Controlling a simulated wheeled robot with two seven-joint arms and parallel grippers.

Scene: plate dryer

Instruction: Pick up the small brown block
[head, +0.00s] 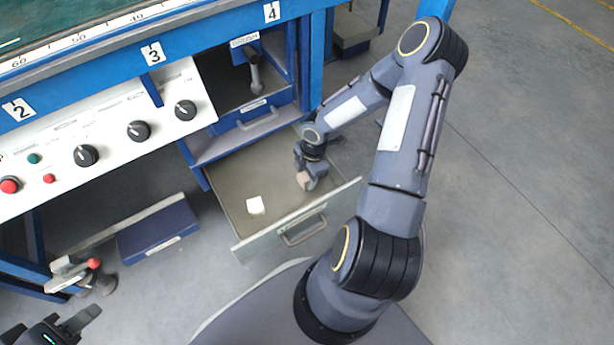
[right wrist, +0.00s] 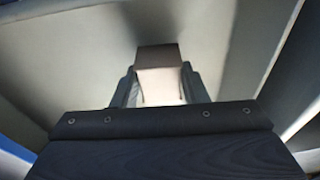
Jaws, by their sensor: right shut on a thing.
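The small brown block (right wrist: 160,58) sits between the two fingers of my right gripper (right wrist: 160,92) in the right wrist view. In the head view the brown block (head: 309,184) shows at the tip of my right gripper (head: 306,179), inside the open drawer. The gripper is shut on the block. Whether the block touches the drawer floor I cannot tell. My left gripper (head: 50,325) is at the bottom left corner of the head view, partly cut off, with its fingers apart and empty.
A white block (head: 255,206) lies in the open drawer (head: 236,178), left of my right gripper. The drawer's front with its handle (head: 303,231) faces me. The control panel (head: 110,138) with black knobs is at the left. Open floor lies to the right.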

